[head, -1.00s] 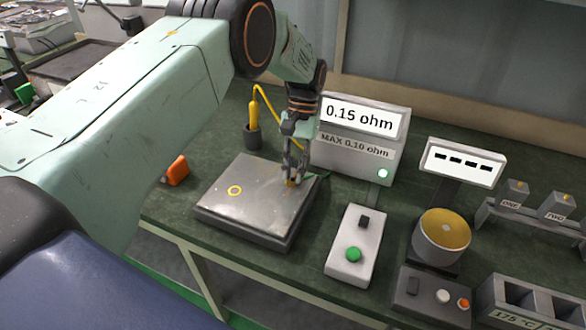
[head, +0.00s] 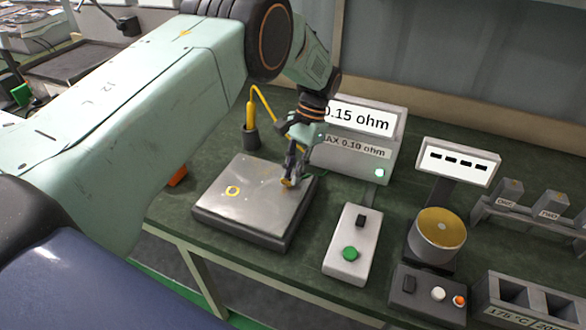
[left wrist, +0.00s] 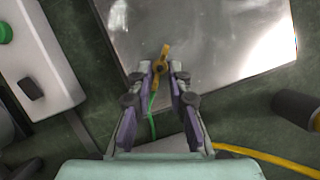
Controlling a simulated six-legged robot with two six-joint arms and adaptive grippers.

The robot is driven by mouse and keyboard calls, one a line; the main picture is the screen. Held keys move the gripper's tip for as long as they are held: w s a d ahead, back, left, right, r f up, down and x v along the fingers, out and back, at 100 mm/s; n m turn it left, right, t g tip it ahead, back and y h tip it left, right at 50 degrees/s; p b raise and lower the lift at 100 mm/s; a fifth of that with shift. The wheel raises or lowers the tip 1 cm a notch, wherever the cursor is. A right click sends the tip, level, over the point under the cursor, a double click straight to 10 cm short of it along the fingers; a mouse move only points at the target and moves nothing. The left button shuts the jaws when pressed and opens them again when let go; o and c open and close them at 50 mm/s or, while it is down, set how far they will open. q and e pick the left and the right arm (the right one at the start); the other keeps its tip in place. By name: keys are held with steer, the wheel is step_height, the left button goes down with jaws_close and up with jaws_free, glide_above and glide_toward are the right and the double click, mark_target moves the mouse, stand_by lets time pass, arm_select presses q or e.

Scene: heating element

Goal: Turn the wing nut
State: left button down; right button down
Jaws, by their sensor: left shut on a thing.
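The small brass-yellow wing nut (head: 287,184) sits near the far right corner of a flat grey metal plate (head: 235,213). It also shows in the left wrist view (left wrist: 164,54), at the plate's edge, with a green wire running from it. My left gripper (head: 292,178) points down at the nut and is shut on it; its fingertips stand on either side of the nut in the left wrist view (left wrist: 160,74). The fingers partly hide the nut in the head view. My right gripper is not in view.
Behind the plate, a meter (head: 362,120) reads "0.15 ohm" above "MAX 0.10 ohm", partly covered by my wrist. A yellow probe (head: 251,112) stands in a dark holder to its left. A green-button box (head: 350,245) and a round-topped device (head: 440,230) stand to the right.

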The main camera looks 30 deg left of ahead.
arm_select(q)
steer(key=shift+m, duration=0.3)
stand_by(0.6)
steer(key=c, duration=1.3)
jaws_free()
steer(key=v, duration=1.2)
steer(key=shift+d, duration=0.25)
